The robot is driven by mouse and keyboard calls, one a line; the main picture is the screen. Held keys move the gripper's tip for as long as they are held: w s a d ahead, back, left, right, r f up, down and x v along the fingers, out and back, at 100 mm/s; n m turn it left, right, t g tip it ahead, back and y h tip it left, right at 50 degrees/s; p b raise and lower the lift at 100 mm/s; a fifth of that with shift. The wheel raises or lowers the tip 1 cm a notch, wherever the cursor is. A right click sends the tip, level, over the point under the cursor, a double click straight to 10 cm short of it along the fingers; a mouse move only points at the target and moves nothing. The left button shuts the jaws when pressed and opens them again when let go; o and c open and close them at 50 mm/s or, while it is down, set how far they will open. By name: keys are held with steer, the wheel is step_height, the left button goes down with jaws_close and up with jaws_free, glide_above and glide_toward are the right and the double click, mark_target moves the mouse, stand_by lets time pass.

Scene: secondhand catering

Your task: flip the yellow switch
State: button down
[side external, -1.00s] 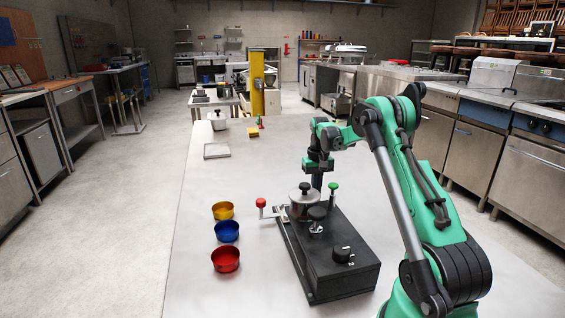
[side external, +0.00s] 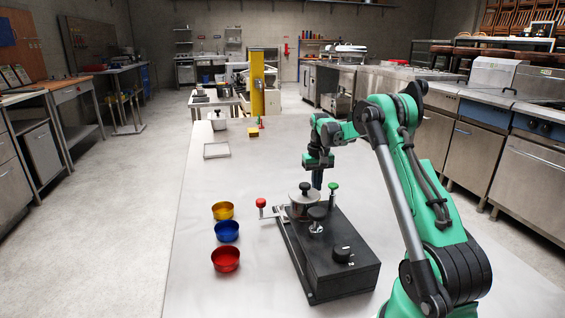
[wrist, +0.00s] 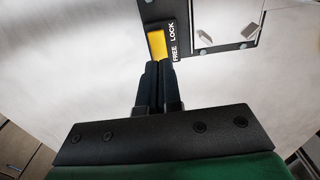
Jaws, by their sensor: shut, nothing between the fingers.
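The yellow switch (wrist: 157,43) is on a black plate marked FREE and LOCK in the wrist view. Its yellow end lies beside the word FREE. My gripper (wrist: 158,66) is shut and empty, with its dark fingertips right at the lower end of the switch; I cannot tell whether they touch it. In the side external view my gripper (side external: 317,180) points down at the far end of the black box (side external: 330,255). Its tips are hidden there behind the fittings on the box, and the switch is not visible in that view.
Yellow (side external: 223,211), blue (side external: 227,231) and red (side external: 225,259) bowls stand to the left.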

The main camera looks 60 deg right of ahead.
steer(key=shift+r, duration=2.55)
steer(key=w+a+r+n+t+h, duration=0.1)
steer(key=w+a+r+n, duration=0.15)
steer(key=a, duration=0.55)
steer(key=w+a+r+n+t, duration=0.15)
steer(key=a+r, duration=0.25)
steer(key=a, duration=0.5)
steer(key=s+a+f+n+t, duration=0.1)
steer(key=s+a+n+t, duration=0.1)
steer(key=a, duration=0.5)
steer(key=s+a+f+n+t+y, duration=0.1)
steer(key=s+a+f+n+t, duration=0.1)
steer(key=s+a, duration=0.3)
steer(key=a+n, duration=0.1)
steer(key=a, duration=0.2)
steer(key=shift+s+a+t, duration=0.2)
steer(key=shift+a+t, duration=0.05)
steer(key=shift+t, duration=0.1)
